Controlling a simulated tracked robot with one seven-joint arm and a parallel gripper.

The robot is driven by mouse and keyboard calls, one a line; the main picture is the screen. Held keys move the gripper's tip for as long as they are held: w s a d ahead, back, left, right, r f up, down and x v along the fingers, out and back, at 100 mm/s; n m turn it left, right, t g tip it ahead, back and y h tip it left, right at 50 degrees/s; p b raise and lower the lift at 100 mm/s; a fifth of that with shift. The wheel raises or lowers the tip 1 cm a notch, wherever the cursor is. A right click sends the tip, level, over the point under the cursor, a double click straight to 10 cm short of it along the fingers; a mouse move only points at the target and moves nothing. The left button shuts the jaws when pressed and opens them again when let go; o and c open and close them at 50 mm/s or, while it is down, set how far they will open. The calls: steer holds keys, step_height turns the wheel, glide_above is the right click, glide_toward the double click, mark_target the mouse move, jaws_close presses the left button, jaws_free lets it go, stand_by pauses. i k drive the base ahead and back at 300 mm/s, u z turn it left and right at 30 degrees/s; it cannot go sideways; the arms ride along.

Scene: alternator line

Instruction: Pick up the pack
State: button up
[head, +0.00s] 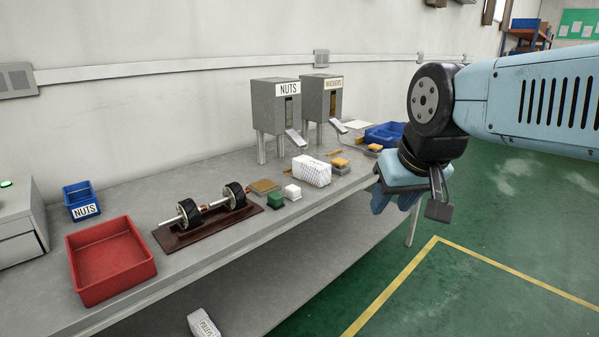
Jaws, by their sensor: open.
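A white pack with printed markings (311,171) lies on the grey workbench (330,207), right of its middle. Another white pack lettered PULLEYS (203,323) shows at the bottom edge of the head view, below the bench top and partly cut off. My gripper (394,206) hangs at the right end of the bench, fingers down, open and empty. In the picture it is to the right of the white pack and apart from it.
NUTS (268,106) and second (321,102) dispensers stand behind. Green floor at right is clear.

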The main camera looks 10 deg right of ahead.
mark_target(317, 173)
steer(key=i, duration=0.95)
steer(key=z, duration=0.05)
